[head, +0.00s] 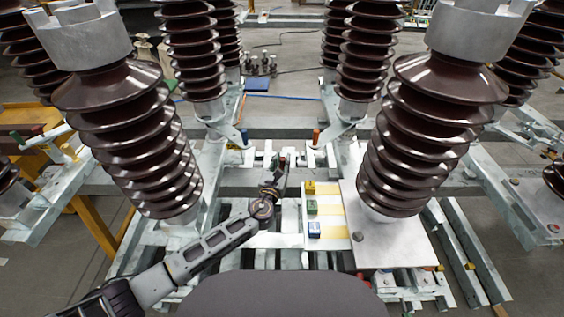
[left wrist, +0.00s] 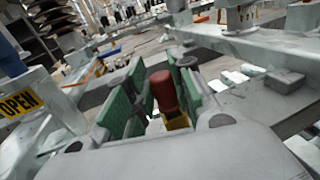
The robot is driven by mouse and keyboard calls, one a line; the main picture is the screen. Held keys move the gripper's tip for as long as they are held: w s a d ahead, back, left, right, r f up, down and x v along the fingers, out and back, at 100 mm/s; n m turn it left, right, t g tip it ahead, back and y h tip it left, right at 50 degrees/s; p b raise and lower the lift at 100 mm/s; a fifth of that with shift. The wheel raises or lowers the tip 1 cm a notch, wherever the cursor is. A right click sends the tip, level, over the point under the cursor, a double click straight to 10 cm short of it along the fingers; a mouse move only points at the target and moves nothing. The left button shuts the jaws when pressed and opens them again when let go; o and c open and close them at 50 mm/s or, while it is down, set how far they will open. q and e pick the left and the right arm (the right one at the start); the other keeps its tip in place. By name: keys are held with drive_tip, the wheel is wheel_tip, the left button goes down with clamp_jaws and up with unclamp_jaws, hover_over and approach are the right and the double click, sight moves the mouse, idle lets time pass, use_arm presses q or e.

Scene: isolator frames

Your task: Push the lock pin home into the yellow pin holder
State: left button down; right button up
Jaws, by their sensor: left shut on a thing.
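My left gripper (head: 281,171) reaches in from the left over the middle of the frame. In the left wrist view its green-padded fingers (left wrist: 157,100) are shut on the lock pin, whose red-brown cylindrical end (left wrist: 163,91) stands up between the pads. In the head view a small reddish end of the pin (head: 282,160) shows at the fingertips. A yellow part, which looks like the pin holder (left wrist: 177,122), shows just below the red end between the fingers. The fingers hide most of it, and I cannot tell how deep the pin sits. My right gripper is out of view.
Large brown ribbed insulators (head: 130,135) (head: 425,130) rise on both sides of the arm. An "OPEN" label (left wrist: 20,101) shows at the left in the wrist view.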

use_arm(q)
drive_tip(key=shift+f+b, duration=0.3)
drive_tip(key=shift+f, duration=0.15)
drive_tip(key=c, duration=1.1)
unclamp_jaws()
drive_tip(key=shift+c, duration=0.2)
drive_tip(key=shift+s, duration=0.1)
drive_tip(key=v, duration=1.1)
drive_tip(key=shift+s+a, duration=0.2)
drive_tip(key=shift+s, duration=0.2)
